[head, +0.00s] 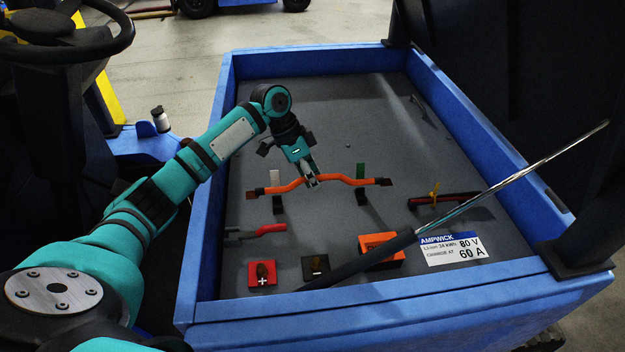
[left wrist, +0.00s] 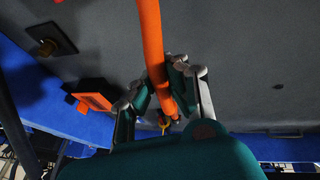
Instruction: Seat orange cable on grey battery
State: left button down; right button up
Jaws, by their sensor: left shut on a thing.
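The orange cable (head: 345,180) is a bent length with brown-tipped dark ends, seen in the head view over the grey battery top (head: 320,120). My left gripper (head: 311,180) is shut on the middle of the cable. In the left wrist view the cable (left wrist: 151,45) runs between the two fingers (left wrist: 160,90). Two small uprights, one white-tagged (head: 275,177) and one green-tagged (head: 361,170), stand close to the cable; I cannot tell whether it touches them. A red plus terminal block (head: 262,275) and a dark minus block (head: 316,267) sit near the front. My right gripper is not in view.
Blue walls (head: 400,285) surround the battery. An orange block (head: 381,245), a red-handled piece (head: 268,229) and a dark red bar with a yellow tie (head: 434,195) lie on it. A long rod (head: 480,195) slants across the front right. The far middle is clear.

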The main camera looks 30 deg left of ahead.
pick_arm(q)
jog(key=shift+f, duration=0.25)
jog(key=shift+r, duration=0.1)
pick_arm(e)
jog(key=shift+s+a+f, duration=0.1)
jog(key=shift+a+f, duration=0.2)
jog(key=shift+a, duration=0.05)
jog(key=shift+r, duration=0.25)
pick_arm(q)
jog(key=shift+p, duration=0.55)
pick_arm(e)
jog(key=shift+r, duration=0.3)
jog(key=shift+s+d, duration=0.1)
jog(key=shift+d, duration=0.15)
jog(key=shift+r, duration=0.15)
pick_arm(q)
jog(key=shift+p, duration=0.55)
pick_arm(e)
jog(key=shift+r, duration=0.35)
pick_arm(q)
jog(key=shift+f, duration=0.2)
